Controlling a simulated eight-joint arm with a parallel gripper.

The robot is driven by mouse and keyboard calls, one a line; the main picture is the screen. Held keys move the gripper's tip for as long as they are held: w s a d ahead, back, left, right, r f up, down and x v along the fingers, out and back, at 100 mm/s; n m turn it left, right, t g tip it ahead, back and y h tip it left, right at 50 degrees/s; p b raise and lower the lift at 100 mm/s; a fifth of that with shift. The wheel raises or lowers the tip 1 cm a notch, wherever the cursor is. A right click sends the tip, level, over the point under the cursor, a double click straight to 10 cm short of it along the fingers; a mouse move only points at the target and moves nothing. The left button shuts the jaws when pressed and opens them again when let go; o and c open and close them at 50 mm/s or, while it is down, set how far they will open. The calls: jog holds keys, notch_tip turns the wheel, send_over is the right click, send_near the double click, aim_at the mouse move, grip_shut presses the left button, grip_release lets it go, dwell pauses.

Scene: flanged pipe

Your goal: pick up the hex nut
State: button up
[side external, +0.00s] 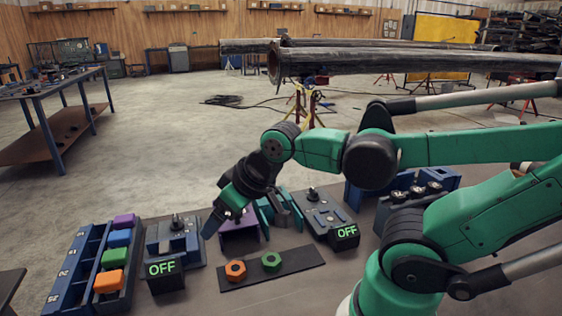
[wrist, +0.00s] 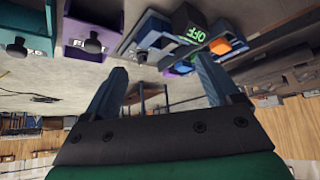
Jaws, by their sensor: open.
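Two hex nuts, an orange one (side external: 235,271) and a green one (side external: 271,261), lie apart on a dark flat strip (side external: 300,264) at the front of the bench. My gripper (side external: 218,220) hangs behind and above the strip, left of the green nut and a little left of the orange one. It is clear of both nuts. In the wrist view, my gripper (wrist: 160,78) shows two blue-grey fingers spread apart with nothing between them. I cannot make out either nut in the wrist view.
A blue rack (side external: 62,268) with colored blocks stands at the left. Two fixtures have OFF displays, one at left (side external: 164,269) and one at right (side external: 345,232). A purple holder (side external: 238,228) and a green holder (side external: 268,215) stand behind the strip. Large pipes (side external: 400,62) lie beyond.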

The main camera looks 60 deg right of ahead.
jog(key=shift+f, duration=0.2)
jog(key=shift+c, duration=0.8)
